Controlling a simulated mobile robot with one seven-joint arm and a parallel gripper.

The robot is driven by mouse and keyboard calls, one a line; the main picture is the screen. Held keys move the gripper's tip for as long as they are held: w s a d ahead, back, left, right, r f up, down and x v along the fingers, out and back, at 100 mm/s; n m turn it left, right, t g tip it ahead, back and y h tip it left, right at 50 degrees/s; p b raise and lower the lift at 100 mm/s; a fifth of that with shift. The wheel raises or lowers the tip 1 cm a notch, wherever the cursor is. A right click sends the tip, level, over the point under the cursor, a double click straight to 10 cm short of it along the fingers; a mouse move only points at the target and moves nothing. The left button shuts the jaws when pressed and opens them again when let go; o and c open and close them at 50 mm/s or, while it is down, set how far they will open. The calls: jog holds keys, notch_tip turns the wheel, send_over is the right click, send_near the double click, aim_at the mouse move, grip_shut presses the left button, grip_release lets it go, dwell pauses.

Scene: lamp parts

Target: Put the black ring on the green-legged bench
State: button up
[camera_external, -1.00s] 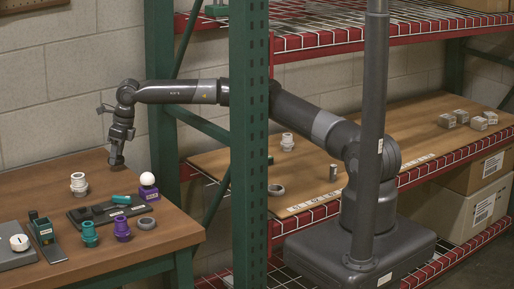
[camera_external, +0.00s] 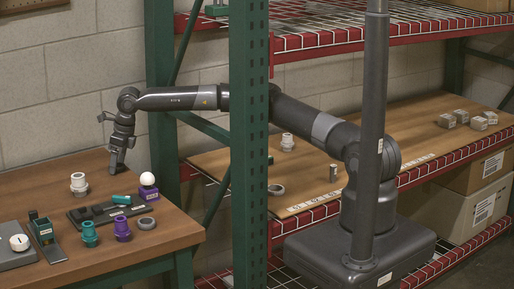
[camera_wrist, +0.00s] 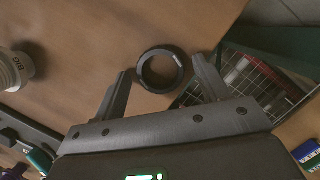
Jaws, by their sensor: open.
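The black ring (camera_wrist: 160,69) lies flat on the wooden top of the green-legged bench (camera_wrist: 120,25), close to the bench's edge, in the wrist view. My gripper (camera_wrist: 160,72) is open, with one finger on each side of the ring and a small gap at both sides. In the external view my gripper (camera_external: 117,170) points down low over the back right part of the bench (camera_external: 165,245). I cannot make out the black ring apart from my gripper there.
A white fitting (camera_external: 79,185) stands left of my gripper. A white ball on a purple block (camera_external: 148,187) stands to its right. Teal (camera_external: 89,233) and purple (camera_external: 122,228) fittings and a grey ring (camera_external: 147,223) are nearer the front. A green rack post (camera_external: 250,150) stands beside the bench.

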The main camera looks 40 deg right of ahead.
jog(key=v, duration=1.2)
jog(key=shift+r, duration=0.15)
